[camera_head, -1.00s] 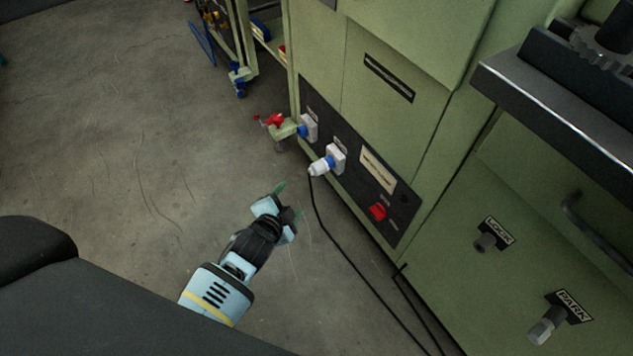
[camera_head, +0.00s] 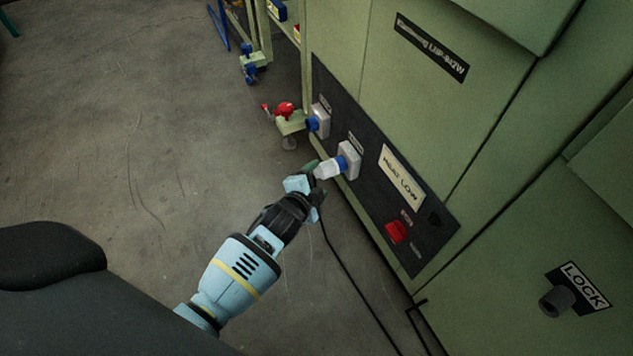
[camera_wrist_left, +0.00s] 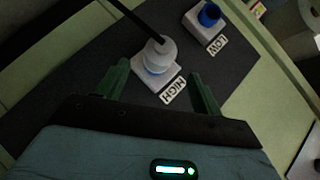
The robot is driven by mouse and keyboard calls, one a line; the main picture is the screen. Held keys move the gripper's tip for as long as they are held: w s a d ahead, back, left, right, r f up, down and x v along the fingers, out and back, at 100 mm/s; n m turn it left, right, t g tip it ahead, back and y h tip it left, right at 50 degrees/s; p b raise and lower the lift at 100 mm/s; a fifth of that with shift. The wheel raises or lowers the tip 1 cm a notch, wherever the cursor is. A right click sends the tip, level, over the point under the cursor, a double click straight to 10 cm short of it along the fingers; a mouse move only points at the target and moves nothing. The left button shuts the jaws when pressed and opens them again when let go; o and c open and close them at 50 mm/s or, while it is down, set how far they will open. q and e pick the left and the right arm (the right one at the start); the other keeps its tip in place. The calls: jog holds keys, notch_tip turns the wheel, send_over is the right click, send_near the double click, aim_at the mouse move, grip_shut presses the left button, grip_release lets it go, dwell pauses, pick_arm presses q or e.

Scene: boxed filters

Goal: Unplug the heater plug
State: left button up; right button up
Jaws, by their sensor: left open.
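The heater plug (camera_head: 328,169) is white with a blue collar and a black cable. It sits in the white socket (camera_head: 350,159) on the dark panel of the green machine. In the left wrist view the plug (camera_wrist_left: 156,55) is in the socket beside the label HIGH. My right gripper is not in view.
A second socket with a blue part (camera_head: 318,121) is beside it, labelled LOW in the left wrist view. A red switch (camera_head: 397,232) is on the panel. The black cable (camera_head: 350,275) hangs to the floor. The floor at left is clear.

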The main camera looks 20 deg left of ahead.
aim_at(323, 174)
pick_arm(q)
jog(key=b+x, duration=0.3)
jog(key=x, duration=0.3)
jog(key=shift+s+f, duration=0.1)
jog(key=shift+f, duration=0.05)
jog(key=shift+w+f+b, duration=0.2)
jog(key=shift+w+b, duration=0.35)
jog(key=shift+w, duration=0.1)
jog(key=c, duration=1.1)
jog(key=shift+a, duration=0.2)
jog(key=shift+s+a+p, duration=0.2)
jog(key=shift+s+p, duration=0.3)
